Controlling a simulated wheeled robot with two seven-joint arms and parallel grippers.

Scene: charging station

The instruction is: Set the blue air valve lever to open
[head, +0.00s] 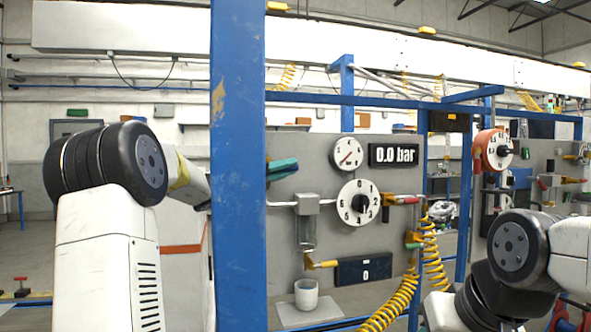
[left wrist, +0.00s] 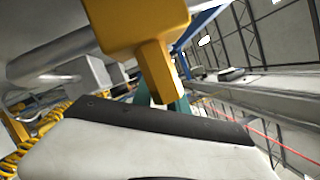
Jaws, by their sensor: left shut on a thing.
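The blue air valve lever (head: 282,168) looks teal. In the head view it sticks out to the right of the blue post, roughly level and slightly tilted up. In the left wrist view a teal piece of it (left wrist: 181,106) shows behind a yellow valve part (left wrist: 146,28). My left gripper (left wrist: 165,103) is shut on the lever, its pale and dark body filling the lower part of the wrist view. In the head view the blue post hides most of this gripper and the valve body. My right gripper is not in view; only its arm shows at lower right.
The thick blue post (head: 238,200) stands in front of my left arm's end. A grey panel carries a pressure gauge (head: 346,154), a display (head: 393,155) reading 0.0 bar, a numbered dial (head: 352,215) and a red-handled valve (head: 408,200). Coiled yellow hoses (head: 395,302) hang at right.

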